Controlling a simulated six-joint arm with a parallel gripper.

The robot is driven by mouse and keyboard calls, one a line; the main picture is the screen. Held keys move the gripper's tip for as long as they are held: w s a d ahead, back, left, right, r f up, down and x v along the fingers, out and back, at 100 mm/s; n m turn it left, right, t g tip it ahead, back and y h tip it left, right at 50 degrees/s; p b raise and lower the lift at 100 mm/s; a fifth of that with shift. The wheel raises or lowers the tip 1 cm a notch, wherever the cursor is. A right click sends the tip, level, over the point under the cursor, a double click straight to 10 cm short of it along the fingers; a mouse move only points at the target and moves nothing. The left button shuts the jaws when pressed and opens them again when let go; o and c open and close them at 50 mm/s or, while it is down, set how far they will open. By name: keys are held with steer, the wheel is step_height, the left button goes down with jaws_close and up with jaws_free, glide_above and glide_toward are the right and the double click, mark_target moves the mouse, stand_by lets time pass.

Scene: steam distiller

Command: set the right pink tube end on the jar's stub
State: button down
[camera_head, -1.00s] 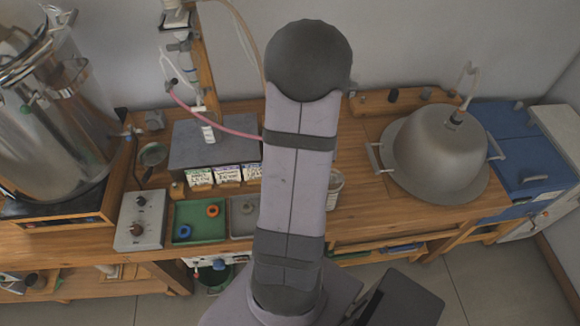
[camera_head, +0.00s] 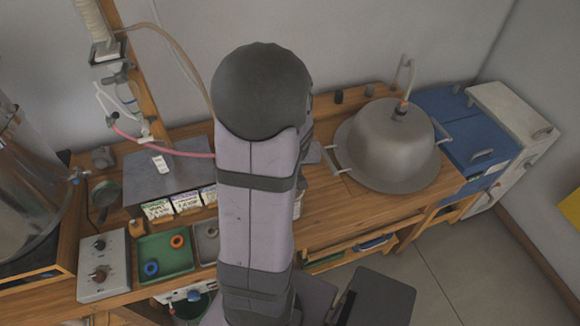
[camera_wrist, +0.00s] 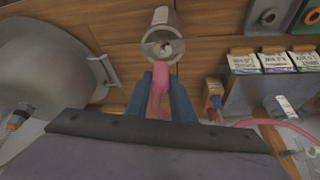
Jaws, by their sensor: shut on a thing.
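In the wrist view my gripper (camera_wrist: 162,80) is shut on the pink tube end (camera_wrist: 159,92), which sits between its two dark blue fingers. The jar (camera_wrist: 162,20), a grey cylinder, stands just beyond the fingertips with its round mouth facing the camera. A small pale and reddish detail shows inside the mouth; I cannot tell if it is the stub. The tube end overlaps the jar's near rim in the picture; I cannot tell whether they touch. In the head view the pink tube (camera_head: 165,148) runs right and passes behind my arm, which hides my gripper and most of the jar.
A metal dome with handles (camera_head: 390,145) stands right of my arm. Left are a grey slab (camera_head: 165,172), labelled boxes (camera_head: 187,202), a green tray with rings (camera_head: 165,255) and a control box (camera_head: 103,266). Bare wooden bench (camera_head: 345,210) lies between my arm and the dome.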

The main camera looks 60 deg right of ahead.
steer(key=shift+f+b, duration=0.95)
steer(key=shift+f, duration=0.35)
steer(key=shift+f+b, duration=0.3)
steer(key=shift+b, duration=0.1)
steer(key=shift+f+b, duration=0.55)
steer(key=shift+b, duration=0.1)
steer(key=shift+f+b, duration=0.45)
steer(key=shift+b, duration=0.1)
stand_by(0.3)
steer(key=c, duration=1.5)
jaws_free()
steer(key=shift+o, duration=0.2)
steer(key=shift+r, duration=0.1)
steer(key=shift+r+p, duration=3.1)
steer(key=shift+r, duration=0.35)
